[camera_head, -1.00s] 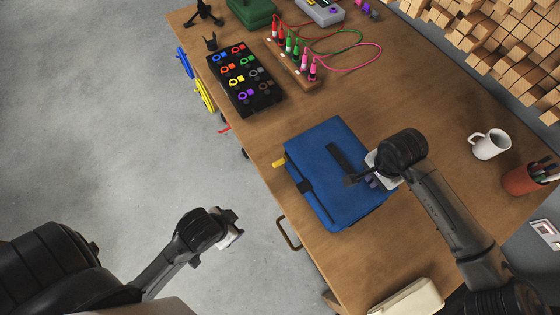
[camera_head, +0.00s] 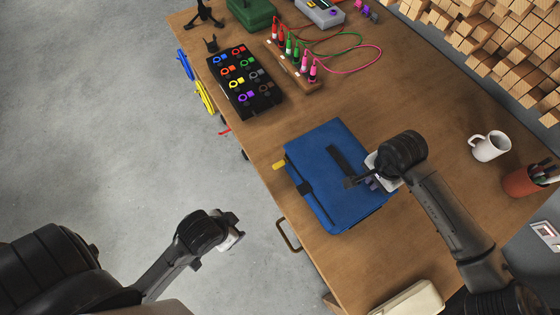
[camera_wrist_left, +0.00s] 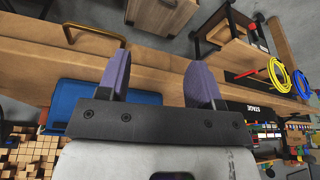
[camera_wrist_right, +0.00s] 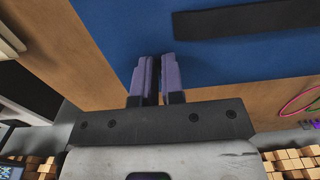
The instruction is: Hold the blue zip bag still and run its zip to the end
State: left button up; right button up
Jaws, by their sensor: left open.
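The blue zip bag (camera_head: 322,158) lies flat on the wooden workbench near its left edge. A black strip (camera_head: 342,162) crosses its upper face, and a thin black band (camera_head: 318,203) runs along its left side. A small yellow tab (camera_head: 279,165) sticks out at its left edge. My right gripper (camera_head: 352,182) is over the bag's right part; in the right wrist view its purple fingers (camera_wrist_right: 160,80) are together, with nothing visible between them. Whether they touch the bag is unclear. My left gripper (camera_head: 236,230) is open and empty, off the bench to the left, apart from the bag.
A black tray (camera_head: 270,106) of coloured rings and a block with corded plugs (camera_head: 292,68) stand beyond the bag. A white mug (camera_head: 489,146) and a red-brown pen cup (camera_head: 524,180) stand at right. A bench handle (camera_head: 288,234) protrudes near my left gripper.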

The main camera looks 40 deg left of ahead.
pick_arm(q)
jog(key=shift+a, duration=0.1)
jog(key=shift+a+f, duration=0.1)
jog(key=shift+a, duration=0.1)
jog(key=shift+c, duration=1.3)
jog(key=shift+s+a+m, duration=0.1)
jog(key=shift+a+m, duration=0.2)
jog(key=shift+a, duration=0.05)
jog(key=shift+c, duration=0.3)
jog(key=a+f+m+y, duration=0.1)
jog(key=a+f+y, duration=0.15)
jog(key=a, duration=0.25)
jog(key=m+t+h, duration=0.1)
jog(key=t+h, duration=0.8)
jog(key=t, duration=0.4)
send_near(278, 166)
jog(key=x, duration=0.7)
jog(key=f+x, duration=0.1)
jog(key=x, duration=0.2)
jog(key=shift+w+a, duration=0.2)
jog(key=shift+w, duration=0.05)
